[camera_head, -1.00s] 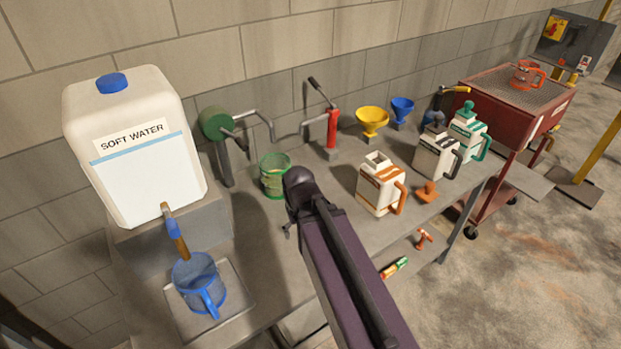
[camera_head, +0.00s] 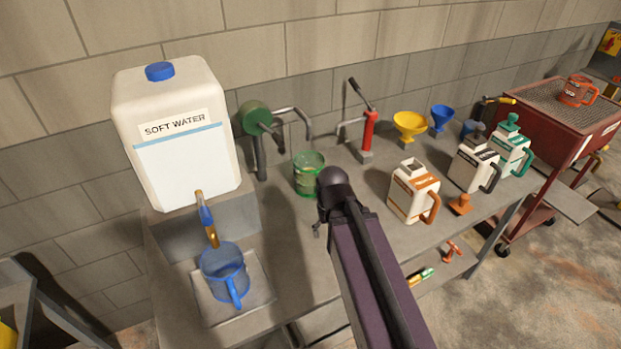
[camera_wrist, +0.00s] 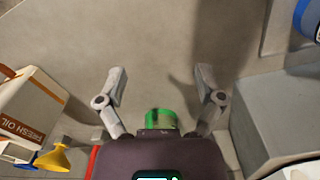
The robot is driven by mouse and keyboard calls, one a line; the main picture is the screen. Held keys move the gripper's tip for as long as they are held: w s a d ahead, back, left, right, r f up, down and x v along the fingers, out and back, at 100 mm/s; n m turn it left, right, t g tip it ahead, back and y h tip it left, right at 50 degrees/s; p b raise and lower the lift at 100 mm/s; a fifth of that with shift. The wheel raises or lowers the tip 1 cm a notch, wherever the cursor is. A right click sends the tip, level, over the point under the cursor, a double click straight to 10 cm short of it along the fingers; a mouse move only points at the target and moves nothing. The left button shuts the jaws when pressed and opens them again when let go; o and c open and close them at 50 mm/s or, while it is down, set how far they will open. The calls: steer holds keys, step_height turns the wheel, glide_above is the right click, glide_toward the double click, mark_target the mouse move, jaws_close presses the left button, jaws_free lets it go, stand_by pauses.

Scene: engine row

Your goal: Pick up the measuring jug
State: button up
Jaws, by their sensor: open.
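Three jug-like vessels show in the head view. A blue jug (camera_head: 224,272) stands upright on a square tray (camera_head: 262,292) under the water container's tap, its handle toward me. A green see-through vessel (camera_head: 308,174) stands on the bench beside my arm. An orange-red jug (camera_head: 578,91) stands on the red cart. I cannot read which has measuring marks. My gripper (camera_wrist: 162,80) is open and empty above bare bench. In the wrist view the green vessel (camera_wrist: 161,119) shows beyond the palm, partly hidden by it, and part of the blue jug (camera_wrist: 308,18) shows at the top right.
A white water container (camera_head: 180,150) stands on a grey block (camera_head: 225,232) at the left. A green-topped pump (camera_head: 256,120), a red pump (camera_head: 368,132), yellow (camera_head: 409,124) and blue (camera_head: 441,116) funnels and several white jugs stand along the bench. The red cart (camera_head: 560,130) is at the right.

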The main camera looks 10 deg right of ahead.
steer(key=shift+w, duration=0.1)
steer(key=shift+c, duration=0.5)
steer(key=m+t+h+p, duration=0.2)
steer(key=m+h, duration=0.2)
steer(key=m, duration=0.9)
glide_toward(312, 178)
steer(key=s, duration=0.1)
steer(key=s+r, duration=0.1)
steer(key=s, duration=0.1)
steer(key=s+d, duration=0.1)
steer(key=shift+s+r, duration=0.25)
steer(key=shift+r, duration=0.05)
steer(key=shift+d+f, duration=0.1)
steer(key=b+x, duration=0.8)
steer(key=shift+f, duration=0.2)
steer(key=shift+d, duration=0.15)
steer(key=shift+b+x, duration=2.4)
steer(key=shift+x, duration=0.2)
